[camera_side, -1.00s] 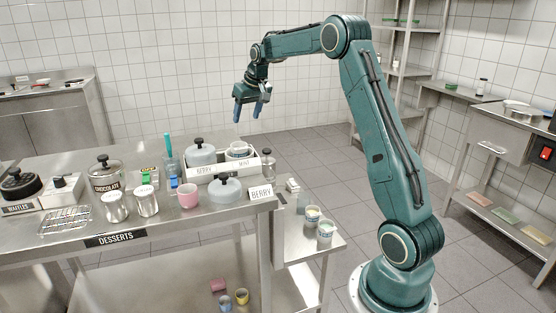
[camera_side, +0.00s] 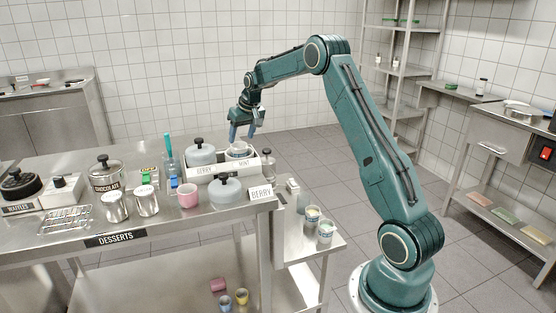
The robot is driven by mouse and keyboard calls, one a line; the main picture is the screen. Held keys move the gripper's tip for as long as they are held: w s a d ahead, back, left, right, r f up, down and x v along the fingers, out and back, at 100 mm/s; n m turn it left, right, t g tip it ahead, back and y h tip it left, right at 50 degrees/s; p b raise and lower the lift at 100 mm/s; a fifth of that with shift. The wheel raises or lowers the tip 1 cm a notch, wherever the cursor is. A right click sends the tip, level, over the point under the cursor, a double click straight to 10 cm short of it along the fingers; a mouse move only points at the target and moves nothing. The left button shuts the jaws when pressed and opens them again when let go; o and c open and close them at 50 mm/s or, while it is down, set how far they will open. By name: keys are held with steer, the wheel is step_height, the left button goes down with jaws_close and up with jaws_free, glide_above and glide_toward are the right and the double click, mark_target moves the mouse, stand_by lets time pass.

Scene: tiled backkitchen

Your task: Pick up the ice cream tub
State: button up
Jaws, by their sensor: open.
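A small round tub (camera_side: 238,150) with a pale rim sits in the right part of a white tray (camera_side: 215,175), above the MINT label. It looks like the ice cream tub, but I cannot read any marking on it. My gripper (camera_side: 242,135) points down with its blue fingers apart and empty. It is just above or behind that tub; the exact gap cannot be told. Two small patterned tubs (camera_side: 326,232) also stand on the low side shelf (camera_side: 300,250).
A grey lidded pot (camera_side: 201,155) stands in the tray's left part. Metal shakers (camera_side: 147,201) and a wire rack (camera_side: 66,220) are further left.

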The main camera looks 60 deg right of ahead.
mark_target(240, 144)
steer(key=shift+x, duration=2.6)
steer(key=c, duration=0.6)
